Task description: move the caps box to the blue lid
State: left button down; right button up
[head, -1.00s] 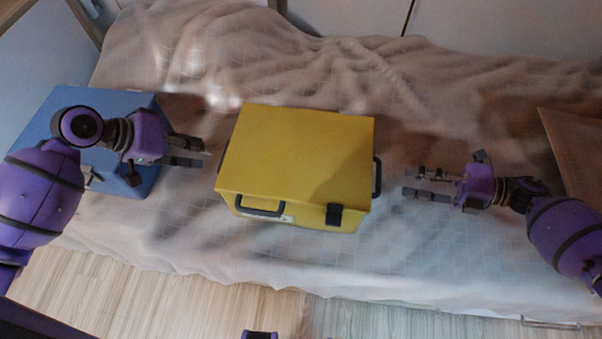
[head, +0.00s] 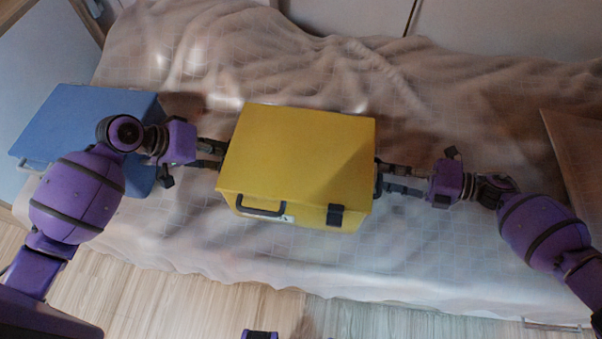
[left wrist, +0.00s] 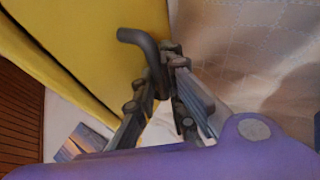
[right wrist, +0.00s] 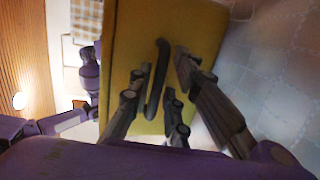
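The caps box appears to be the large yellow box (head: 295,155), lying on the bed with dark handles and a latch; its small label is unreadable. The blue lid (head: 75,120) is the top of the blue box at left, partly hidden by my left arm. My left gripper (head: 214,155) is at the yellow box's left side, fingers apart around the dark side handle (left wrist: 145,50). My right gripper (head: 386,178) is at its right side, fingers apart with the other side handle (right wrist: 157,78) between them. Whether the fingers touch the handles is unclear.
The bed's pale, rumpled cover (head: 430,255) is clear in front of and behind the yellow box. A brown board (head: 575,150) is at the right edge. Wooden floor (head: 190,300) lies in front of the bed.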

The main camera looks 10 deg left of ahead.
grip_shut()
pick_arm(q)
jog(key=shift+r, duration=0.15)
pick_arm(e)
jog(key=shift+r, duration=0.15)
